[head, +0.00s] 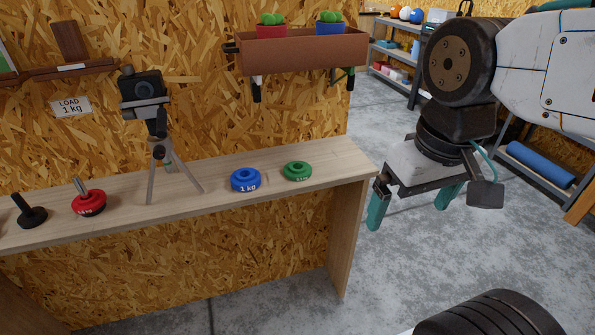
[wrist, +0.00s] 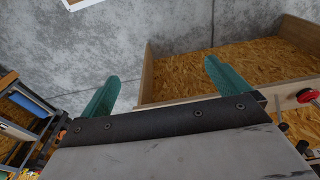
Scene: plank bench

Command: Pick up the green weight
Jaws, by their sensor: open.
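The green weight (head: 298,171) is a small ring-shaped disc lying flat near the right end of the plank bench (head: 330,157) in the head view. I cannot make it out in the wrist view. My gripper (head: 412,207) is to the right of the bench end, apart from the weight, with its two teal fingers spread and nothing between them. The fingers also show in the wrist view, with grey floor and part of the bench beyond them.
A blue 1 kg weight (head: 245,180) lies just left of the green one. Further left are a tripod with a camera (head: 145,92), a red weight (head: 89,203) and a black stand (head: 29,213). A planter shelf (head: 300,51) overhangs behind the weights.

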